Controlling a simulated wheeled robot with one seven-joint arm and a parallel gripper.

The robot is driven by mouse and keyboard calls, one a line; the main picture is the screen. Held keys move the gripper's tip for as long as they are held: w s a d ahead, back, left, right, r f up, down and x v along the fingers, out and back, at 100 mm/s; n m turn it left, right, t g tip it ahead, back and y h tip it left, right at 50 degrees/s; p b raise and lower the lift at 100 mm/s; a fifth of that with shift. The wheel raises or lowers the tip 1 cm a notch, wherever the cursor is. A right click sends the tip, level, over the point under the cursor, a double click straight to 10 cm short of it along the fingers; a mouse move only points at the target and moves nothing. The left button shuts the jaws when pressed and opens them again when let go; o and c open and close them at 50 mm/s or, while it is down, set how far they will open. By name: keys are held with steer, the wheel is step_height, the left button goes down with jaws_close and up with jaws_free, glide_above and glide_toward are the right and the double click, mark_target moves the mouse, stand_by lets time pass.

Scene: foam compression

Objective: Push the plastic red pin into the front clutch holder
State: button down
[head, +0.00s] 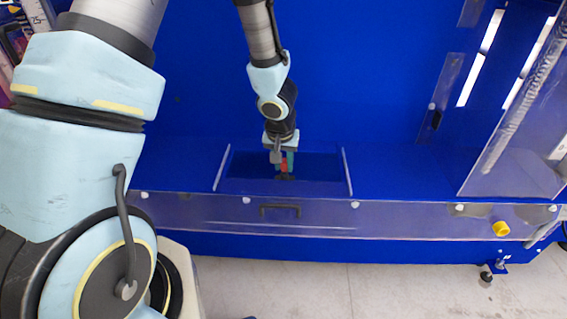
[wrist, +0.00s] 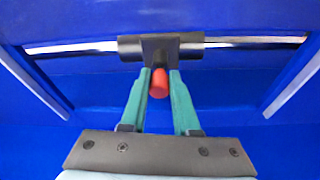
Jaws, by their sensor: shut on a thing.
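The red pin (wrist: 158,84) is between the teal fingertips of my gripper (wrist: 160,74) in the wrist view, and the gripper is shut on it. The black clutch holder (wrist: 160,47) is just beyond the fingertips, at the top middle. Whether the pin's far end touches or enters the holder is hidden. In the head view my gripper (head: 284,168) points down over the dark recess, with the red pin (head: 284,166) showing between the fingers. The dark holder (head: 286,177) is right below the fingertips, small and partly covered.
A shiny bar (wrist: 75,46) runs on both sides of the holder. The blue recess has light side edges (head: 221,168). A clear front panel with a dark handle (head: 280,209) stands before it. A clear panel (head: 515,110) stands at the right.

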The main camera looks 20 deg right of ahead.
mark_target(285, 160)
steer(key=shift+f+b, duration=0.4)
steer(key=shift+f, duration=0.15)
steer(key=c, duration=0.6)
jaws_free()
steer(key=shift+r, duration=0.1)
steer(key=shift+r+p, duration=2.9)
steer(key=shift+p, duration=0.45)
